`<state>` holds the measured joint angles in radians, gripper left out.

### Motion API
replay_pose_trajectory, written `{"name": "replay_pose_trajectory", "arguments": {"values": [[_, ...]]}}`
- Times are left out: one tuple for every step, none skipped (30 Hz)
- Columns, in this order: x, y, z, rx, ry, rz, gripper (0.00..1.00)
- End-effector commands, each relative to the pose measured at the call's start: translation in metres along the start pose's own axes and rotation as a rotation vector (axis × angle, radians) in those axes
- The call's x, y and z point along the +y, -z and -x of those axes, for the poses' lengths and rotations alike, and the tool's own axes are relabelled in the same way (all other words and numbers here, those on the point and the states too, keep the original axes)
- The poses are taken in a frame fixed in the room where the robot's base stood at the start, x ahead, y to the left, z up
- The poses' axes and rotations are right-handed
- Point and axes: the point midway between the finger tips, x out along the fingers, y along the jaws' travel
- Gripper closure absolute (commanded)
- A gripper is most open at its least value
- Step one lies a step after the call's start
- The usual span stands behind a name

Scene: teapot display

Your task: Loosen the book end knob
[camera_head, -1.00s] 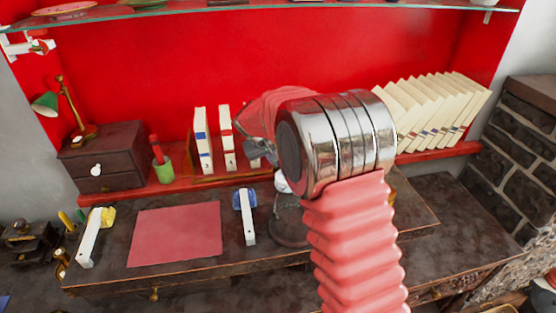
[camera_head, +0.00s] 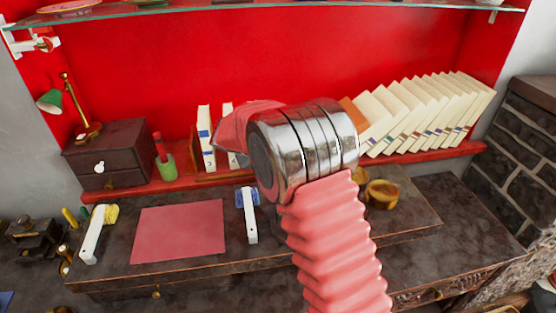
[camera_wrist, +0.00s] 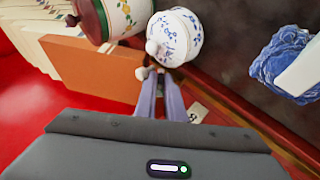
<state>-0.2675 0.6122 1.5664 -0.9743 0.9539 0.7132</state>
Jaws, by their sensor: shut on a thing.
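The orange book end (camera_wrist: 95,68) stands on the red shelf against a row of cream books in the wrist view; its orange edge also shows right of my arm in the head view (camera_head: 352,113). My gripper (camera_wrist: 158,78) has its narrow fingers close together, with tips at a small pale knob (camera_wrist: 143,73) beside the book end. The fingers are shut on this knob, though they partly cover it. In the head view my arm hides the gripper and the knob.
A white pot with blue flowers (camera_wrist: 172,38) and a flowered pot with a dark red lid (camera_wrist: 112,18) stand close beyond the fingertips. A leaning row of cream books (camera_head: 425,115) fills the shelf's right. A pink mat (camera_head: 178,232) lies on the desk.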

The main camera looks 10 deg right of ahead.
Motion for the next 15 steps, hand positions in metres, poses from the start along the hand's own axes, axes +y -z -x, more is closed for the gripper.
{"name": "replay_pose_trajectory", "arguments": {"values": [[-0.0004, -0.0009, -0.0007, -0.002, 0.000, 0.001, 1.00], [-0.0004, -0.0009, -0.0007, -0.002, 0.001, 0.001, 1.00], [-0.0004, -0.0010, -0.0008, -0.002, 0.001, 0.001, 1.00], [-0.0004, -0.0010, -0.0008, -0.003, 0.001, 0.001, 1.00], [-0.0004, -0.0011, -0.0008, -0.003, 0.001, 0.000, 1.00], [-0.0004, -0.0011, -0.0009, -0.003, 0.001, 0.000, 0.88], [-0.0004, -0.0010, -0.0008, -0.003, 0.001, 0.000, 0.86], [-0.0004, -0.0010, -0.0008, -0.003, 0.001, 0.000, 0.84], [-0.0004, -0.0009, -0.0007, -0.002, 0.001, 0.000, 0.81], [-0.0004, -0.0009, -0.0007, -0.002, 0.001, 0.000, 0.79], [-0.0003, -0.0008, -0.0007, -0.002, 0.001, 0.000, 0.77], [-0.0003, -0.0008, -0.0006, -0.002, 0.001, 0.000, 0.74], [-0.0003, -0.0007, -0.0006, -0.002, 0.001, 0.000, 0.74], [-0.0002, -0.0007, -0.0006, -0.002, 0.001, 0.000, 0.74], [-0.0002, -0.0006, -0.0005, -0.002, 0.001, 0.000, 0.74]]}}
